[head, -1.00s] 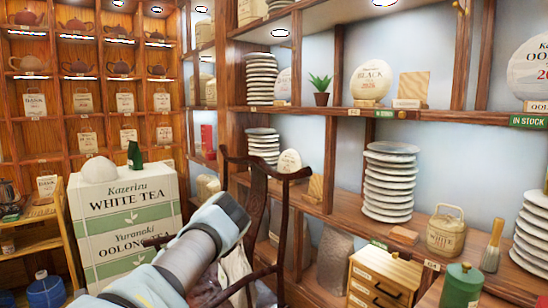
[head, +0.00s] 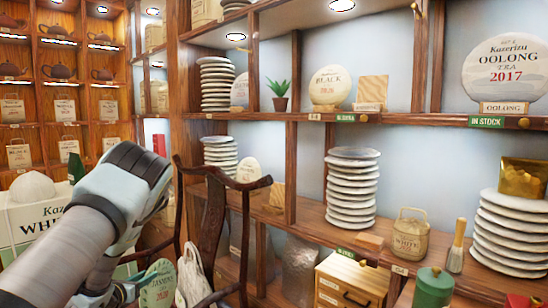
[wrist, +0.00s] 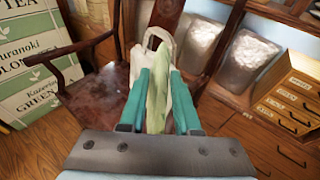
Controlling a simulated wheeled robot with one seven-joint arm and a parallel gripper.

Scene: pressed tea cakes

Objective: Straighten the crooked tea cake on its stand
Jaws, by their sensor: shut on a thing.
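My gripper (wrist: 157,92) is shut on a pale green tea cake (wrist: 158,100), seen edge-on between its teal fingers. In the head view the cake's face (head: 158,287) shows lettering that looks like "JASMINE", low at the left beside my arm. A black tea cake (head: 331,86) leans on a small stand on the upper shelf; its print looks slightly tilted. A large oolong tea cake (head: 506,66) stands on its stand (head: 506,108) at the upper right and looks upright. A wooden stand (head: 373,89) without a cake is beside the black tea cake.
A dark wooden chair (head: 217,215) with a white bag (head: 190,275) is right of my gripper. Plate-like stacks (head: 351,190) fill the lower shelf. A drawer chest (head: 350,282) and a green canister (head: 433,287) stand in front. Boxes (wrist: 35,60) are at left.

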